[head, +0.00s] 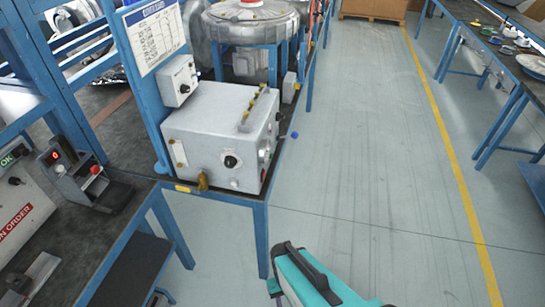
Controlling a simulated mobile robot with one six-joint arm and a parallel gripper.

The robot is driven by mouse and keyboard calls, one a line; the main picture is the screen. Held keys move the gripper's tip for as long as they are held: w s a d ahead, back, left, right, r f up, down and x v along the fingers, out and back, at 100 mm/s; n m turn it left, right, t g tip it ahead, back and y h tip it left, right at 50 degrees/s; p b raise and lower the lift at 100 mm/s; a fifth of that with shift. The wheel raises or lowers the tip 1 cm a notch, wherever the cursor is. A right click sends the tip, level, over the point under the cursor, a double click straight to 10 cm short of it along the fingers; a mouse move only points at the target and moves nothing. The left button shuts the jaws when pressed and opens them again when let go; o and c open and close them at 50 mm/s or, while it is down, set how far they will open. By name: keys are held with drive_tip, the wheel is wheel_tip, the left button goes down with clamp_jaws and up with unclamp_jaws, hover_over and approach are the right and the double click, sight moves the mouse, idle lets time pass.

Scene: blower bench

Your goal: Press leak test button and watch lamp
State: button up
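A large pale grey metal box (215,130) stands on the corner of the blue-framed bench. Its front carries a black round knob (231,161) and a pale plate (180,153). Its right side has several small dark and reddish fittings (265,150), seen edge-on. A smaller grey control box (181,80) with a dark knob is mounted behind it, on the blue post. I cannot tell which fitting is the leak test button or which is the lamp. No lit lamp is clear on the grey box. My gripper is not in view; only a teal and white part of my body shows at the bottom.
A small station with a red push button (96,169) and red display (55,156) sits on the left bench. A big round silver housing (252,22) stands behind the box. The floor (370,160) is open to the right, up to another bench (500,50).

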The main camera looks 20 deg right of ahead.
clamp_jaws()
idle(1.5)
